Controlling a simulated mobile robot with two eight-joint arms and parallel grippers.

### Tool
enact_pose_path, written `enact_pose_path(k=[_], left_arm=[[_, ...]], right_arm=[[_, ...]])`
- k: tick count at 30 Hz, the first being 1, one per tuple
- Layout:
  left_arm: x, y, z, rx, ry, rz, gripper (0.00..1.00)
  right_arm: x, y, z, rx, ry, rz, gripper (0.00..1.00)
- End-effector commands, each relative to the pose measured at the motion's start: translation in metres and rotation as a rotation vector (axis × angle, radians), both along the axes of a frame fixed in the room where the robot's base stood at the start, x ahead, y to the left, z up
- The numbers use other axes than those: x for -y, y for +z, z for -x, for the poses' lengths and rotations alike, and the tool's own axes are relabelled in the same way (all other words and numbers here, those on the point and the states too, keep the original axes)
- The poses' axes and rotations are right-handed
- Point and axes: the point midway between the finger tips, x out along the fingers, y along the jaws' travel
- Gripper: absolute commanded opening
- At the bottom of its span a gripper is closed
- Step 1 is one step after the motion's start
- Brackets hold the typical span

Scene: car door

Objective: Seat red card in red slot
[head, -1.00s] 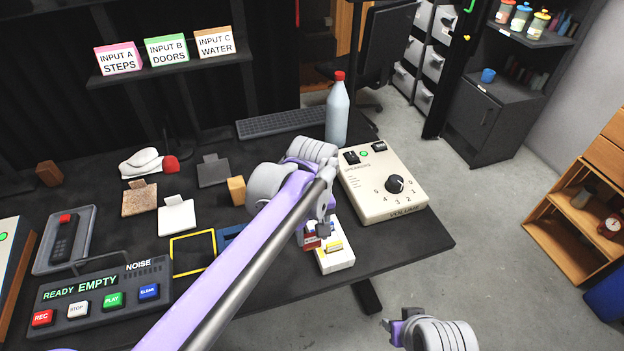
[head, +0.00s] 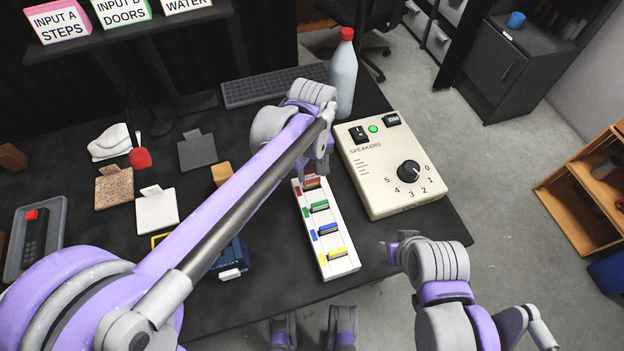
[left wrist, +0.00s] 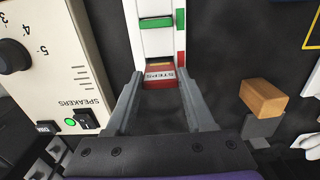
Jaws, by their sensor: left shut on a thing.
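A white strip holder (head: 344,265) lies on the dark table with red, green, blue and yellow marked slots along it. The red card (head: 311,183), labelled STEPS, is at the red end slot. In the left wrist view the card (left wrist: 160,75) lies between my fingertips, in line with the red side mark (left wrist: 181,58). My left gripper (head: 312,172) is shut on it; its fingers (left wrist: 159,80) also show in the wrist view. I cannot tell how deep the card sits. My right gripper (head: 390,252) hangs at the right, away from the holder; its jaws are unclear.
The cream speaker box (head: 390,170) stands close right of the holder, with a bottle (head: 342,80) and keyboard (head: 270,88) behind. A wooden block (head: 221,173) and several cards lie left. My left arm covers the table's middle.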

Motion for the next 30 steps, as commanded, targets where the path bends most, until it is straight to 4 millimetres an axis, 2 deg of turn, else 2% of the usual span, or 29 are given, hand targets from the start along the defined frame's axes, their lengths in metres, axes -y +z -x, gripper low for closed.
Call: enact_pose_path(k=[7,12,24,25,29,30], left_arm=[[0.000,-0.022,0.000,0.000,0.000,0.000,0.01],[0.000,-0.046,0.000,0.000,0.001,0.000,0.01],[0.000,-0.053,0.000,0.000,0.000,0.000,0.01],[0.000,-0.052,0.000,0.000,0.000,0.000,0.59],[0.000,-0.051,0.000,0.000,0.000,0.000,0.82],[0.000,-0.051,0.000,0.000,0.000,0.000,0.84]], right_arm=[[0.000,-0.003,0.000,-0.001,0.000,0.000,0.41],[0.000,-0.007,0.000,-0.002,0.000,0.000,0.41],[0.000,-0.010,0.000,-0.003,0.000,0.000,0.41],[0.000,-0.009,0.000,-0.003,0.000,0.000,0.41],[0.000,-0.009,0.000,-0.003,0.000,0.000,0.41],[0.000,-0.009,0.000,-0.003,0.000,0.000,0.41]])
